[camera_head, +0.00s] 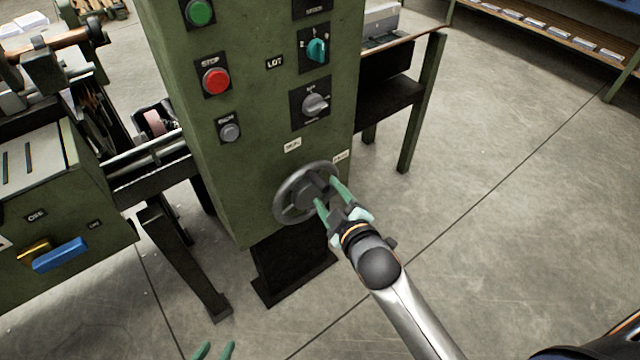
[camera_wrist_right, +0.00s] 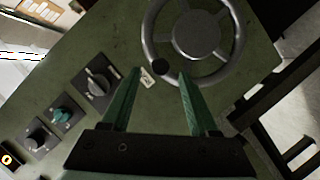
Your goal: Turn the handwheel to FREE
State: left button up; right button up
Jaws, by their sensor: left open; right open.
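The grey spoked handwheel (camera_head: 283,203) is on the lower front of the green cabinet. In the right wrist view the wheel (camera_wrist_right: 197,33) shows its rim, hub and a dark round knob (camera_wrist_right: 160,67) on the rim. My right gripper (camera_head: 326,190) is open, its green fingers pointing at the wheel's right part. In the wrist view the knob appears between the fingertips; I cannot tell whether they touch it. Small white labels (camera_head: 292,145) (camera_head: 341,157) sit above the wheel, their text too small to read. My left gripper (camera_head: 214,348) is open at the bottom edge, away from the cabinet.
Above the wheel the cabinet (camera_head: 255,120) carries a red button (camera_head: 215,81), a green button (camera_head: 200,12) and rotary switches (camera_head: 315,104). A machine with a blue handle (camera_head: 60,255) stands left. A dark bench (camera_head: 395,105) is behind right. The floor at right is clear.

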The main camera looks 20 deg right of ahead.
aim_at(324, 189)
jog(key=shift+b+x, duration=0.4)
jog(key=shift+x, duration=2.3)
jog(key=shift+c, duration=0.2)
grip_shut()
